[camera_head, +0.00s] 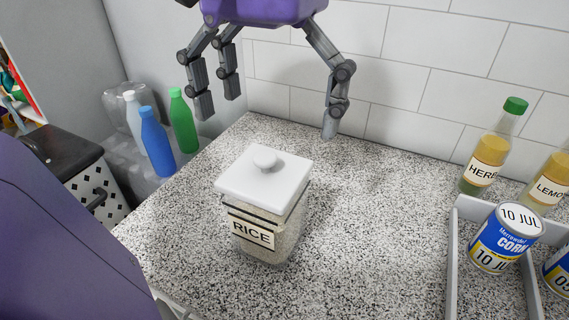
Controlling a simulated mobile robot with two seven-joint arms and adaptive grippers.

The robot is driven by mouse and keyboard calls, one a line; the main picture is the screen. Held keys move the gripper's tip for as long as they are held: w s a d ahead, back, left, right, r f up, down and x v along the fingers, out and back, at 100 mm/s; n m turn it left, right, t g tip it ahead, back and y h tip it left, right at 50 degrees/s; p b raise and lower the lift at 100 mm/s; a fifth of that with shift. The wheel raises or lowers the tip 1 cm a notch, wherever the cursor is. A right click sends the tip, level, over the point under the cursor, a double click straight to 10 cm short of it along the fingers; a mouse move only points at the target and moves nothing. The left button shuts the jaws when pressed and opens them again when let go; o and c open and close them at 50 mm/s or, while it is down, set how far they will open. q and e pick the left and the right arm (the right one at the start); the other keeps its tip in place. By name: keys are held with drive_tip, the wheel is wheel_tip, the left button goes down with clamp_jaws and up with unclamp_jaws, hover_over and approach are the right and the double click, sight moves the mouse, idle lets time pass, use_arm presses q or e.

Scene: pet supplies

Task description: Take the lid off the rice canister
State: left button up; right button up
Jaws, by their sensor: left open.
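The rice canister (258,236) stands upright on the speckled counter, a clear square jar filled with rice and labelled RICE. Its white square lid (262,182) with a round knob (264,158) sits on top. My left gripper (270,120), purple with grey jointed fingers, is above and behind the canister. Its fingers are spread wide and hold nothing, apart from the lid. My right gripper is not in view.
A grey tray (452,262) at the right holds a blue corn can (494,248). A herb bottle (487,150) and a lemon bottle (548,180) stand behind it. Blue (156,142) and green (182,122) bottles are at the left. The counter (375,220) right of the canister is clear.

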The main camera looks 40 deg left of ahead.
sight(265, 155)
use_arm(q)
drive_tip(key=f, duration=0.6)
drive_tip(key=shift+s+a+f, duration=0.2)
drive_tip(key=shift+s+f, duration=0.05)
drive_tip(key=shift+s, duration=0.15)
drive_tip(key=c, duration=1.2)
drive_tip(key=shift+r, duration=0.15)
